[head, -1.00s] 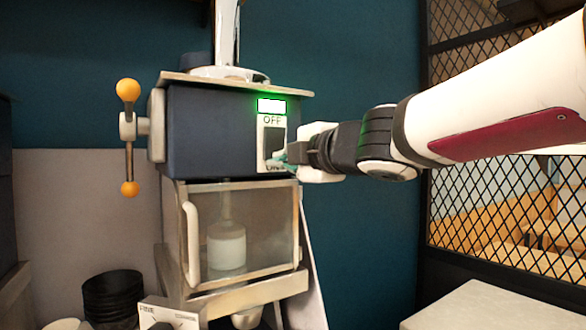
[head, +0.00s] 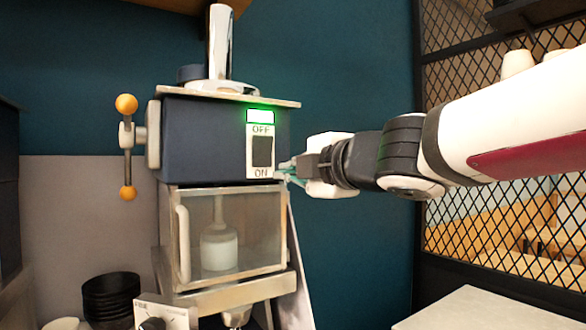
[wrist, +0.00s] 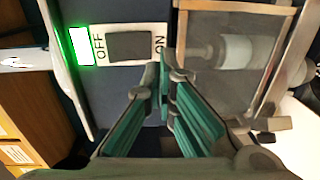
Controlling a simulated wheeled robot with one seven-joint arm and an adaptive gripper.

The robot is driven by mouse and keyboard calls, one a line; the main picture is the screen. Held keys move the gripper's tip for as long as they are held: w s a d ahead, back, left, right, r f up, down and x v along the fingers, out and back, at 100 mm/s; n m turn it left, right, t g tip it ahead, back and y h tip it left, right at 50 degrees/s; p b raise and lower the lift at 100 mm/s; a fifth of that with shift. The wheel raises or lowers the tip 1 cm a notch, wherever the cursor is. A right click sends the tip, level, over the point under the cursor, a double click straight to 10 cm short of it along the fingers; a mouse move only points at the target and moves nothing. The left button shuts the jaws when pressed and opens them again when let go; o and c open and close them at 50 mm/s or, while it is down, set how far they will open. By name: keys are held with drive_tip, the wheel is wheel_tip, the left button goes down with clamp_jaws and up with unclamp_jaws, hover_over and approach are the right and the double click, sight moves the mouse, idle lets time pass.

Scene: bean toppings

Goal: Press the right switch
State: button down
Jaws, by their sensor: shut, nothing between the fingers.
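The switch (head: 262,152) is a black rocker on a white plate marked OFF at the top and ON at the bottom. It sits on the front of a dark blue machine (head: 205,135), under a light (head: 260,116) glowing green and white. In the wrist view the switch (wrist: 129,46) lies sideways, just beyond the fingertips. My gripper (head: 284,170) is shut and empty, its teal fingers just right of the plate near the ON end. In the wrist view the gripper (wrist: 163,80) points toward the ON end. I cannot tell whether the fingertips touch the machine.
A glass-fronted chamber (head: 232,235) with a handle (head: 183,243) is below the switch. A lever with orange knobs (head: 127,104) is on the machine's left. Black stacked bowls (head: 110,297) stand at lower left. A mesh partition (head: 460,230) is at right.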

drive_tip(key=v, duration=0.6)
drive_tip(key=shift+s+f+p, duration=0.2)
drive_tip(key=shift+f+p, duration=0.1)
drive_tip(key=shift+f, duration=0.4)
drive_tip(key=shift+d, duration=0.1)
